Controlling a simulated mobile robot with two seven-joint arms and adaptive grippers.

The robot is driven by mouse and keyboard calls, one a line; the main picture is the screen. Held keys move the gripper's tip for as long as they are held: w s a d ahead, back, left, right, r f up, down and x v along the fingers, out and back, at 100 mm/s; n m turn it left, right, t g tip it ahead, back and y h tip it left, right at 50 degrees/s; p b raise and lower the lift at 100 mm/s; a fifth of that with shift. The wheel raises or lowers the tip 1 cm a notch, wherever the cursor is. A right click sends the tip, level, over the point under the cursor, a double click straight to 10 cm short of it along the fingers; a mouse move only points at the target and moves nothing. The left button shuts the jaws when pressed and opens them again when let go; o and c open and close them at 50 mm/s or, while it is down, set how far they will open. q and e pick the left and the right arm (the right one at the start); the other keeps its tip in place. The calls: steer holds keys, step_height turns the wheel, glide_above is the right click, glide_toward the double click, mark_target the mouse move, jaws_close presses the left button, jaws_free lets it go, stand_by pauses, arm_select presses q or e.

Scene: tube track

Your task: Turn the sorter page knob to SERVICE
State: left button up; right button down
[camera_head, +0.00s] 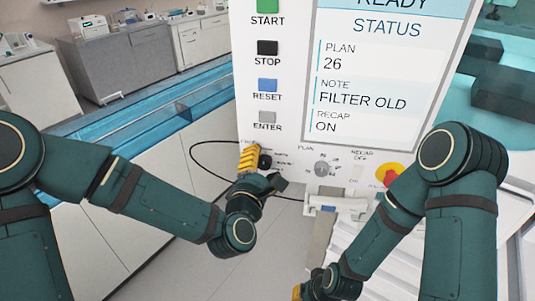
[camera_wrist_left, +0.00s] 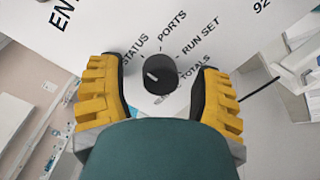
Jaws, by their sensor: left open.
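The black page knob (camera_wrist_left: 160,74) sits on the white panel, with a white mark toward its left side, roughly toward the STATUS label. STATUS, PORTS, RUN SET and TOTALS are printed around it; small print below it is partly hidden and hard to read. My left gripper (camera_wrist_left: 158,72) is open, its yellow fingers on either side of the knob with gaps visible. In the head view the left gripper (camera_head: 252,158) is at the panel's lower left, with the knob (camera_head: 265,162) partly hidden beside it. My right gripper (camera_head: 298,292) barely shows at the bottom edge.
The panel has START, STOP, RESET and ENTER buttons (camera_head: 267,85) above the left gripper. A grey PLAN dial (camera_head: 322,168) and a red stop button (camera_head: 390,174) are to the right. A screen (camera_head: 385,70) reads READY. A black cable (camera_head: 205,150) loops left of the panel.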

arm_select(q)
steer(key=shift+w, duration=0.1)
steer(key=shift+c, duration=0.7)
jaws_close()
